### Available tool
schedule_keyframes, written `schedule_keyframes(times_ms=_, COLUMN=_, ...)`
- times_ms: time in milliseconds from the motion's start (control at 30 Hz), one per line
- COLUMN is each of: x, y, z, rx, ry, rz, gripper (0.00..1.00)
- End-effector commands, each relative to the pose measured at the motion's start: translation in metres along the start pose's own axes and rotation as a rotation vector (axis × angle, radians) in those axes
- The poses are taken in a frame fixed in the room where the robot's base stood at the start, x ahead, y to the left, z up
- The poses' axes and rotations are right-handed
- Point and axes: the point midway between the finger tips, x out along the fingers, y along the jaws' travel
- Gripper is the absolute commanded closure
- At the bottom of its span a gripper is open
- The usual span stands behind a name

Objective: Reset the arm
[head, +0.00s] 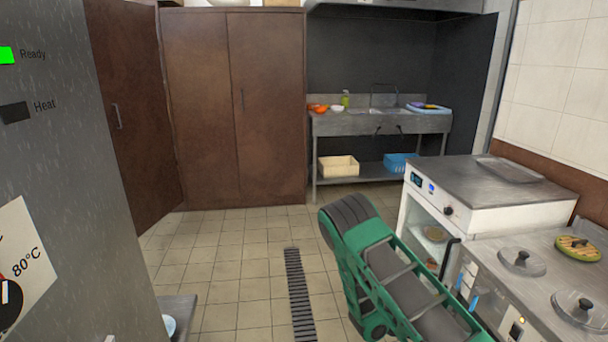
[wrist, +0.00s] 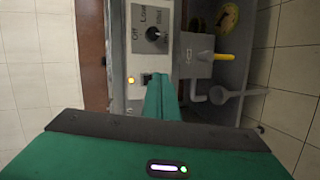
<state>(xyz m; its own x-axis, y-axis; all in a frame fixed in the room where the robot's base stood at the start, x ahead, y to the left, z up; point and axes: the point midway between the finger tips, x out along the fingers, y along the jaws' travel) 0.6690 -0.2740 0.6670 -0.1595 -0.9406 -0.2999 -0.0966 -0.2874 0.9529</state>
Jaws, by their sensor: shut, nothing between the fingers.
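In the wrist view my gripper (wrist: 162,97) shows as two green fingers pressed together, shut with nothing held. The fingertips point at a light control panel (wrist: 143,60) with a dark dial (wrist: 153,33) marked Off, Low and Mid. An orange light (wrist: 130,80) glows on the panel, and a small dark switch is close to the fingertips. I cannot tell whether the fingers touch the panel. In the head view my green arm (head: 398,275) is folded at the lower right, and my gripper is not visible there.
A counter with lidded pots (head: 521,262) and a white glass-doored appliance (head: 480,195) stand right of my arm. A grey machine (head: 70,130) fills the left edge. A sink table (head: 375,123) and brown cabinets (head: 235,105) stand behind.

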Motion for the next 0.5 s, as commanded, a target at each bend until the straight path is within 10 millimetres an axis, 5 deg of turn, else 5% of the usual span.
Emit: schedule_keyframes(times_ms=500, x=-0.026, y=0.097, z=0.041, rx=0.124, ry=-0.285, rz=-0.354, gripper=1.0)
